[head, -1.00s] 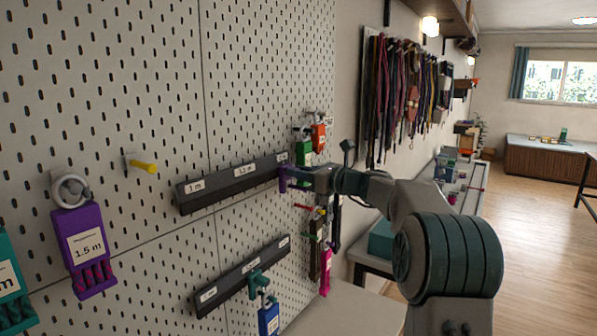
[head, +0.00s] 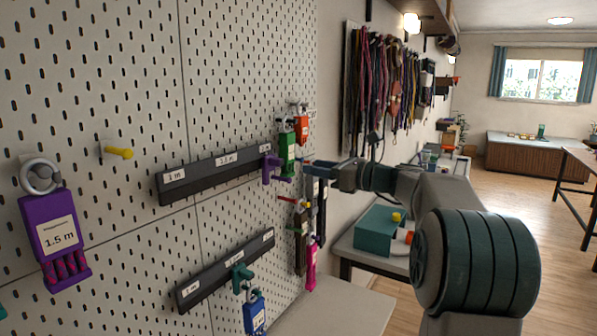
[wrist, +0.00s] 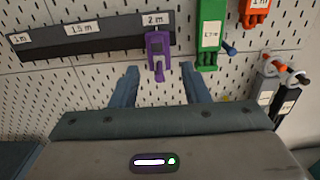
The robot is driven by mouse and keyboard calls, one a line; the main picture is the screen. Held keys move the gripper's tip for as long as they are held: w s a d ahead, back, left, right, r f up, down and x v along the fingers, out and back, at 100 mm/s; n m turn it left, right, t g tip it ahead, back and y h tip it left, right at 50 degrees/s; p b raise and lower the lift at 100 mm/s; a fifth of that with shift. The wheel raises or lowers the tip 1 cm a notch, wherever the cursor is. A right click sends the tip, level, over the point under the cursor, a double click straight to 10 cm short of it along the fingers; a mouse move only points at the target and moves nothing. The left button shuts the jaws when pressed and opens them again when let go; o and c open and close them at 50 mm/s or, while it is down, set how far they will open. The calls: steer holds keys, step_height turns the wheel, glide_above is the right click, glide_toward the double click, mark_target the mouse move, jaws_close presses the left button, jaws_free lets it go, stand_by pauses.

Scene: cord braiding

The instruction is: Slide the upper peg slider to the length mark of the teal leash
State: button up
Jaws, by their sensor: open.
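The upper rail (head: 215,176) is a dark bar on the pegboard, labelled 1 m, 1.5 m and 2 m in the wrist view. The purple upper peg slider (head: 270,168) sits at its right end, below the 2 m label (wrist: 156,19). The slider also shows in the wrist view (wrist: 158,52). My gripper (wrist: 160,73) is open and empty, its fingertips on either side of the slider's lower end in the picture, apparently short of it. Of the teal leash tag, only a sliver (head: 2,312) seems to show at the left edge; its label is out of view.
A lower rail (head: 222,271) carries a teal slider (head: 241,273). A green tag (head: 287,150) and an orange tag (head: 301,128) hang close to the upper rail's right end. A purple 1.5 m tag (head: 52,235) and a yellow peg (head: 120,152) are at left.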

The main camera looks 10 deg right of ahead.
steer(key=v, duration=0.3)
steer(key=shift+s+d, duration=0.15)
steer(key=shift+s, duration=0.05)
steer(key=s+a+f+n+g+h, duration=0.4)
steer(key=s+a+f+n+g, duration=0.3)
steer(key=s+a+f+n, duration=0.45)
steer(key=s+f+n+g+h, duration=0.1)
steer(key=s+f+n+h, duration=0.2)
steer(key=s+f+n, duration=0.2)
steer(key=s+d+f+n+h, duration=0.1)
steer(key=s+f+n+h, duration=0.2)
steer(key=s, duration=0.7)
steer(key=s+f+n+g+h, duration=0.1)
steer(key=s+f+n+h, duration=0.1)
steer(key=s+f+n, duration=0.5)
steer(key=shift+s+d+n+g+h, duration=0.3)
steer(key=shift+s+d+n+h, duration=0.1)
steer(key=shift+s, duration=0.3)
